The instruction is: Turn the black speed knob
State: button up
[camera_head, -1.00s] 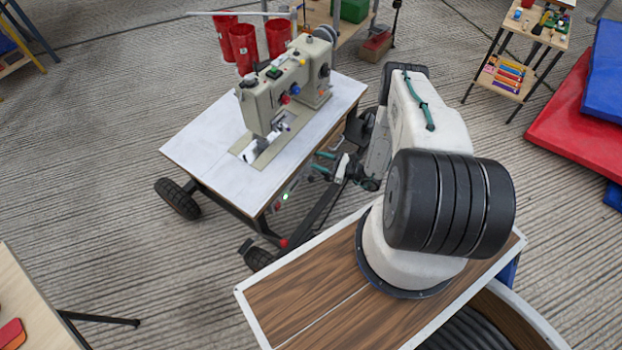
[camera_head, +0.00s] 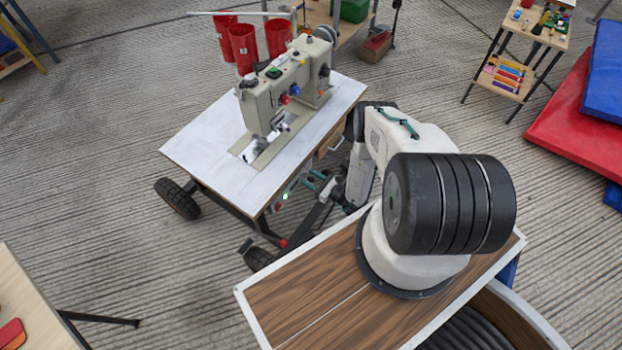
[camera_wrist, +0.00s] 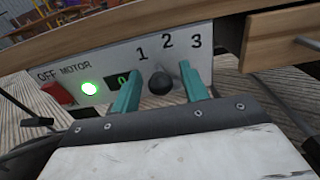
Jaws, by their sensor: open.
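The black speed knob (camera_wrist: 160,83) shows in the wrist view on a pale control panel (camera_wrist: 217,62), below the printed numbers 1, 2 and 3. My gripper (camera_wrist: 160,85) is open, with its teal fingers on either side of the knob as seen in this view. I cannot tell whether a finger touches it. In the head view my gripper (camera_head: 308,182) is low beside the front side of the sewing machine table (camera_head: 205,145). The knob cannot be made out there.
The panel also has a lit green light (camera_wrist: 90,88), a red switch (camera_wrist: 57,93) and a small dark display with a green digit (camera_wrist: 123,79). A wooden table edge runs above the panel. A beige sewing machine (camera_head: 285,85) stands on the table.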

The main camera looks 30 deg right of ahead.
jog(key=shift+w+a, duration=0.1)
jog(key=shift+w, duration=0.05)
jog(key=c, duration=0.9)
jog(key=shift+m, duration=0.3)
jog(key=shift+w+d+r+m, duration=0.1)
jog(key=shift+d+m, duration=0.2)
jog(key=shift+m, duration=0.55)
jog(key=shift+w+d+r+m, duration=0.1)
jog(key=shift+d+m, duration=0.15)
jog(key=shift+m, duration=0.65)
jog(key=shift+w+d+m, duration=0.1)
jog(key=shift+d+m, duration=0.2)
jog(key=shift+m, duration=0.55)
jog(key=o, duration=0.9)
